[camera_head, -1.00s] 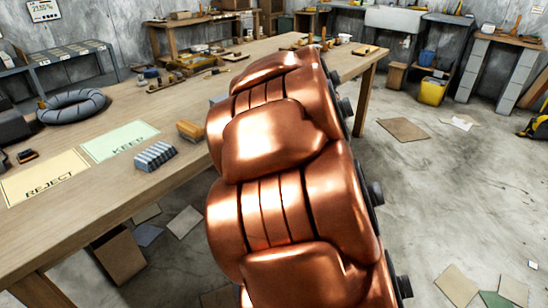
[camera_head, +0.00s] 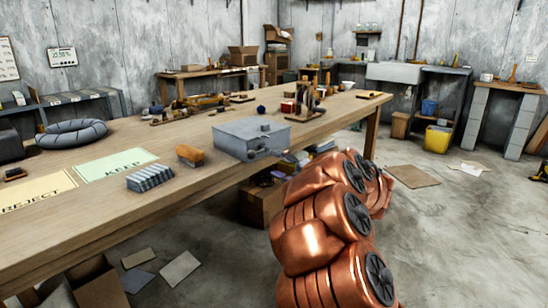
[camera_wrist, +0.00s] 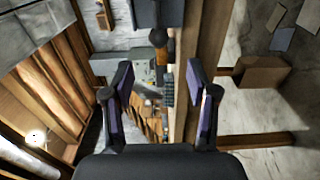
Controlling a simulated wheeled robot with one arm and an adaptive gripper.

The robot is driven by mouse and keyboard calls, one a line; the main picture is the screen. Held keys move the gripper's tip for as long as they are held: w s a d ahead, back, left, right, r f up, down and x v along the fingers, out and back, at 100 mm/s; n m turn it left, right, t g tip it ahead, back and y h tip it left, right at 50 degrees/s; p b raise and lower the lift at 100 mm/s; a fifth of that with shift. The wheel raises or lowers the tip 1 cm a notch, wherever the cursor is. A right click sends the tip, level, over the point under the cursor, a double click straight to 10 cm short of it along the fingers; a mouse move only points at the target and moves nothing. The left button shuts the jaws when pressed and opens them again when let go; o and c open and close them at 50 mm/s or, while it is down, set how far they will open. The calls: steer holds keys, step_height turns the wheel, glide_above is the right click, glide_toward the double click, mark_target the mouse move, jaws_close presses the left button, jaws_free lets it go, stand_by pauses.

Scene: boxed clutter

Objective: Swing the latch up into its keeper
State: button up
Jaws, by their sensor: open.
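A grey metal box (camera_head: 238,137) stands near the front edge of the wooden table in the head view. Small dark fittings (camera_head: 258,153) show on its front face; the latch and keeper are too small to tell apart or to read their position. My gripper (camera_wrist: 159,88) is open in the wrist view, with nothing seen held between its two fingers. In the head view my copper arm is beside the table, lower right of the box, and the gripper is not clearly seen.
A cardboard box (camera_head: 258,204) stands below. Floor at right is mostly open.

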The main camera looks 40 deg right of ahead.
mark_target(255, 156)
steer(key=shift+b+x, duration=0.35)
steer(key=shift+x, duration=3.95)
steer(key=shift+s+r, duration=0.1)
jaws_close()
